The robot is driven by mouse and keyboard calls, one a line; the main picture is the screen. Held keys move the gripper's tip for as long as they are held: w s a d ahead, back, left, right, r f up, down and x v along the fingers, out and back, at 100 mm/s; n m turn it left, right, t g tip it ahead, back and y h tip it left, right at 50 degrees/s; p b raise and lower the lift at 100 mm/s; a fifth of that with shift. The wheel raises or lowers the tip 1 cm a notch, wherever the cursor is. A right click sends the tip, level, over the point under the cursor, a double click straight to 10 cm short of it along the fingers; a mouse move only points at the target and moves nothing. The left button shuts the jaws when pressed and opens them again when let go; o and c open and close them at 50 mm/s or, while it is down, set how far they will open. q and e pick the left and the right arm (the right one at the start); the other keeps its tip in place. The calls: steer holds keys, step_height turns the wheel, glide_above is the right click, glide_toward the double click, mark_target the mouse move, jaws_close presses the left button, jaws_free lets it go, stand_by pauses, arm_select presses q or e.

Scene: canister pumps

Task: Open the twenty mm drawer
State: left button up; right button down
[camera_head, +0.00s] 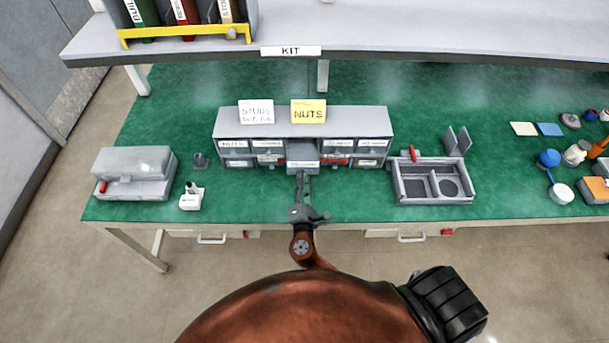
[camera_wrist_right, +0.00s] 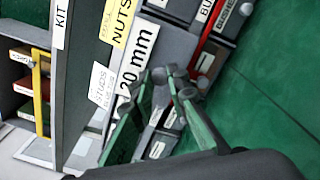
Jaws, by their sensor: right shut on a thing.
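A grey drawer cabinet (camera_head: 345,122) with labelled drawers stands on the green bench top. Its middle drawer (camera_head: 303,152) sticks out from the front, beyond the drawers on either side. In the right wrist view, the twenty mm drawer (camera_wrist_right: 172,45) shows its white "20 mm" label (camera_wrist_right: 138,60). My right gripper (camera_head: 303,178) is in front of the middle drawer, and its fingers (camera_wrist_right: 168,75) are shut on the drawer's knob, which they partly hide. The drawer's inside cannot be made out. My left gripper is not in view.
"STUDS" (camera_head: 256,111) and "NUTS" (camera_head: 308,111) cards stand on the cabinet. The "KIT" shelf (camera_head: 400,40) is above, behind.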

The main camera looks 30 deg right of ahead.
steer(key=c, duration=1.8)
jaws_free()
steer(key=shift+c, duration=0.2)
steer(key=v, duration=1.2)
steer(key=shift+d, duration=0.1)
